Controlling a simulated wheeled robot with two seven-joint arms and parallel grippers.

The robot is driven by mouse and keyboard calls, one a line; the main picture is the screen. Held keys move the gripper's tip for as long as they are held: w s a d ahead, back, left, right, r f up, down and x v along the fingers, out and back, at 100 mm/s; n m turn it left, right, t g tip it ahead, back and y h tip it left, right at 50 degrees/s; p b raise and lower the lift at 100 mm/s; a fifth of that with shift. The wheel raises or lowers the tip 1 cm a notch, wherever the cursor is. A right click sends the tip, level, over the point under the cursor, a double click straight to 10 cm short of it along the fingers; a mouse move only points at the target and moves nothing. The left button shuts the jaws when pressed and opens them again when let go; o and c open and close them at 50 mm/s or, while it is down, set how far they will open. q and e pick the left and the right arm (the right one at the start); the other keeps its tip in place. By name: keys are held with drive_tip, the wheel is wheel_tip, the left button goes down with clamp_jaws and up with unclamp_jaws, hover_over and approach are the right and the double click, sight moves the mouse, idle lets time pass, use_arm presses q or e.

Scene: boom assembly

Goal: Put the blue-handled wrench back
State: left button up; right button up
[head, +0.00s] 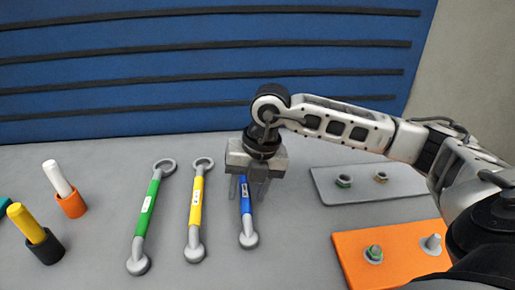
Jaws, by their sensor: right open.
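The blue-handled wrench (246,210) lies on the grey table, right of the other wrenches. Its lower ring end shows, and its upper end is hidden behind my right gripper. My right gripper (248,190) points down over the upper part of the blue handle, with its fingers apart. I cannot tell whether the fingers touch the handle. My left gripper is not in view.
A yellow-handled wrench (196,205) and a green-handled wrench (147,212) lie to the left. A grey plate (330,188) and an orange plate (390,245), both with nuts or bolts, lie to the right. Orange (71,205) and black (45,249) holders stand far left. A blue slatted panel (200,60) stands behind.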

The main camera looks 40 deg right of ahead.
drive_tip(key=v, duration=1.3)
drive_tip(key=shift+r, duration=0.35)
